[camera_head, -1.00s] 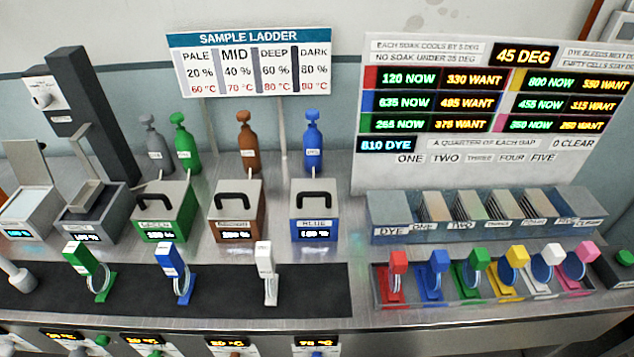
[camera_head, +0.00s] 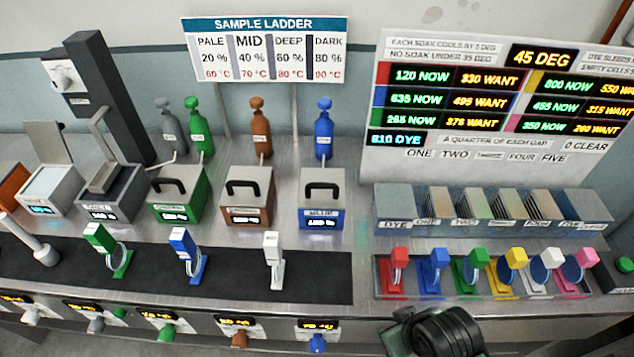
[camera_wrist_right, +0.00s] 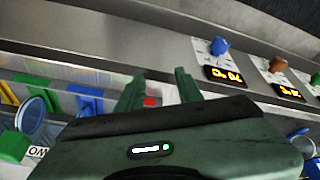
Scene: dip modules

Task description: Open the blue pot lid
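The blue pot (camera_head: 320,218) stands on the steel bench, right of the brown pot. Its grey lid (camera_head: 322,174) with a black handle (camera_head: 322,186) lies shut on top. My right gripper (camera_wrist_right: 158,88) shows in the wrist view with its two green fingers apart and nothing between them. In the head view my right wrist shows at the bottom, right of and well in front of the blue pot, apart from it. The fingertips are hard to make out there. My left gripper is not in view.
Green (camera_head: 180,205) and brown (camera_head: 248,205) pots stand left of the blue one. A blue bottle (camera_head: 324,130) stands behind it. A white-topped paddle (camera_head: 272,255) stands in front on the black mat (camera_head: 325,275). Coloured paddles fill a rack (camera_head: 376,285) at right.

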